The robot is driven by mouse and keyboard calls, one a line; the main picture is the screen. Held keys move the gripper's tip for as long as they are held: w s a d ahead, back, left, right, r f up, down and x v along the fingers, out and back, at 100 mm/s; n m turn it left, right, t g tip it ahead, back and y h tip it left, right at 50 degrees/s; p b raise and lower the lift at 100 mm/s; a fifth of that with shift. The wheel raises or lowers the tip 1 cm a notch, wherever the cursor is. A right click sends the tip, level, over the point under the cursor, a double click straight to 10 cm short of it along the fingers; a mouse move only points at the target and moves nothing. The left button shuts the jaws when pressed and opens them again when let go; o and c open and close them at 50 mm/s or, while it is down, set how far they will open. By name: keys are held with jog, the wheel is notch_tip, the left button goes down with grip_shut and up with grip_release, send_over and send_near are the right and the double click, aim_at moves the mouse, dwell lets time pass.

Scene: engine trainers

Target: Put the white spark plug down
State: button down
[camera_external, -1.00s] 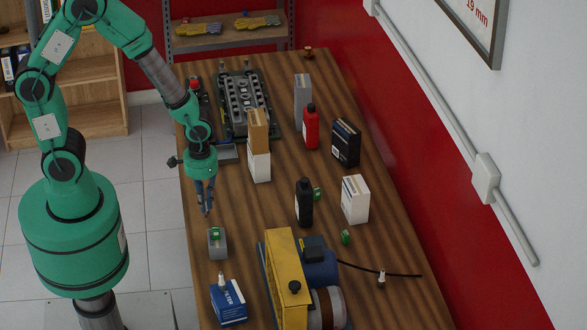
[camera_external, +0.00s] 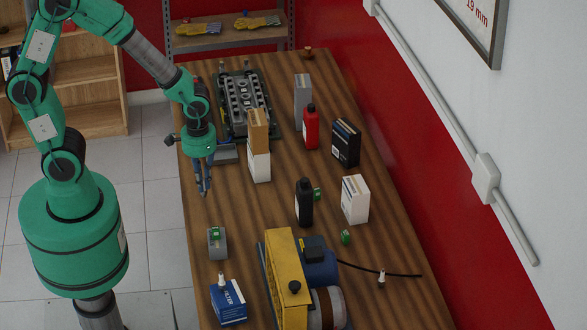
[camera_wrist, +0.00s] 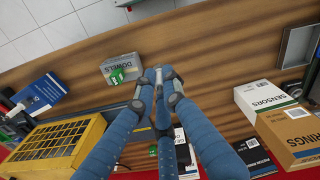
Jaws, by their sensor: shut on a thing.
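My gripper (camera_external: 204,192) points down over the left edge of the table, beyond the grey dowels box. In the wrist view the fingers (camera_wrist: 159,76) are close together, shut on a small pale piece, the white spark plug (camera_wrist: 159,73). Most of it is hidden by the fingers, and it is too small to make out in the external view. The wooden table (camera_external: 262,210) lies below, with a visible gap under the fingertips.
The grey dowels box (camera_external: 217,245) carries a green piece. A blue filter box (camera_external: 230,304) with a small white-topped object (camera_external: 222,279) and a yellow machine (camera_external: 283,262) are nearer. Cartons (camera_external: 259,163) stand to the right, an engine block (camera_external: 246,103) behind. Bare wood lies between gripper and bottle.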

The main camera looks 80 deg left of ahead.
notch_tip(320, 180, up, 11)
jog(key=shift+r, duration=0.1)
jog(key=w+d+m+p, duration=0.1)
jog(key=w+d+p, duration=0.15)
jog(key=d, duration=0.85)
jog(key=w+d+m+p, duration=0.1)
jog(key=w+d+p, duration=0.15)
jog(key=d, duration=0.95)
jog(key=s+d+p, duration=0.2)
jog(key=d, duration=1.3)
notch_tip(320, 180, down, 5)
jog(key=shift+a+f, duration=0.1)
jog(key=shift+f, duration=0.1)
jog(key=shift+f, duration=3.1)
